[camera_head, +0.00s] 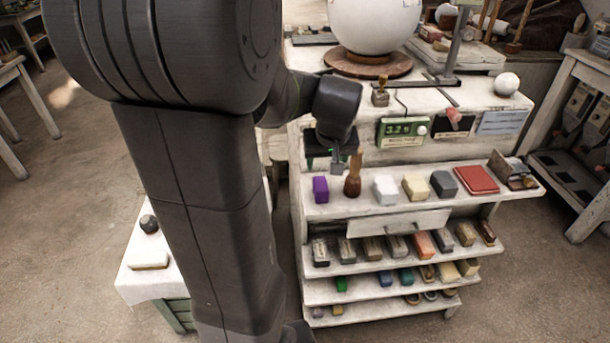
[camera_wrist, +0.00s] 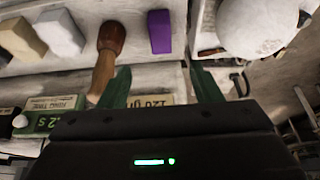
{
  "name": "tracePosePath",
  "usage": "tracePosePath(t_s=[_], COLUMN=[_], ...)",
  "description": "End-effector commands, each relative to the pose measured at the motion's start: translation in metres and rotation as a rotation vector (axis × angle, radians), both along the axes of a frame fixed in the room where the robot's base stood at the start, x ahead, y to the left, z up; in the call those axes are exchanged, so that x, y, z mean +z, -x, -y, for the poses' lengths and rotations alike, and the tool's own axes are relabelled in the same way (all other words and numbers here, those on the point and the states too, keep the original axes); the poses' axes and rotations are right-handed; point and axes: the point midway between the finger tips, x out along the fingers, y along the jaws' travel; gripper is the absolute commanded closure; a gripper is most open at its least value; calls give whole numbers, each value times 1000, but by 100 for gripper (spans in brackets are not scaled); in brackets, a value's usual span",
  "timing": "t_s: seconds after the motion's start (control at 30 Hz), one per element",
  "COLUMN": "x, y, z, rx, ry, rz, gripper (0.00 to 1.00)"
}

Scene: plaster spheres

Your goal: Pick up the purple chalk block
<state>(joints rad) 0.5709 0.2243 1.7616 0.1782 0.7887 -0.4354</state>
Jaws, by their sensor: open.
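The purple chalk block (camera_head: 320,189) stands at the left end of the white upper shelf in the head view. It also shows in the wrist view (camera_wrist: 159,32), at the top centre. My gripper (camera_wrist: 160,80) is open and empty, with its two green fingers apart and pointing toward the shelf. The purple block lies beyond the fingertips, in line with the gap between them and not touching either. In the head view my gripper (camera_head: 338,160) is above and behind the block, partly hidden by my wrist.
White (camera_head: 386,189), cream (camera_head: 415,186) and grey (camera_head: 444,184) blocks follow. A large white sphere (camera_head: 372,22) stands above.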

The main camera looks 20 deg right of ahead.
Motion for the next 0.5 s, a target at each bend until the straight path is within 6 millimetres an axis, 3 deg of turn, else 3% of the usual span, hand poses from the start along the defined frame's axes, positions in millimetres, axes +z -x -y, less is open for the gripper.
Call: tracePosePath(t_s=[0.3,0.5], x=[-50,-70], y=[-19,-27], z=[3,5], rx=[3,1], ry=[-2,-1], rz=[-6,-3], gripper=[42,42])
